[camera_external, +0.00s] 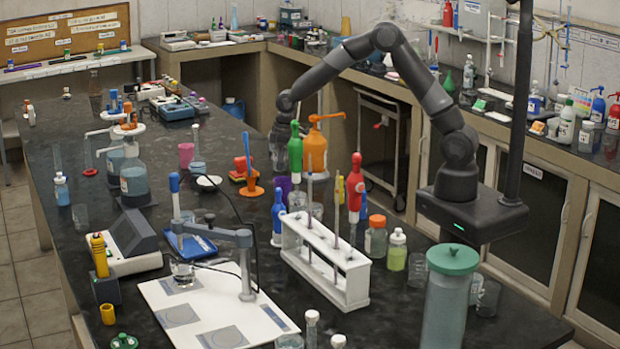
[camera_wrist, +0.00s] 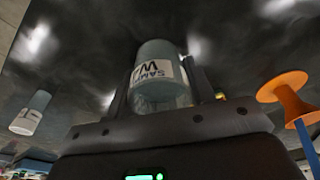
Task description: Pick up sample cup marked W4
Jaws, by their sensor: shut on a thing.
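In the wrist view, a clear cup (camera_wrist: 158,77) with a grey-blue end and a white label sits between the two fingers.
An orange funnel-like piece (camera_wrist: 285,92) is close on the right. An orange pump bottle (camera_external: 315,152) and a white rack (camera_external: 326,262) stand nearby on the crowded black bench (camera_external: 90,185).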

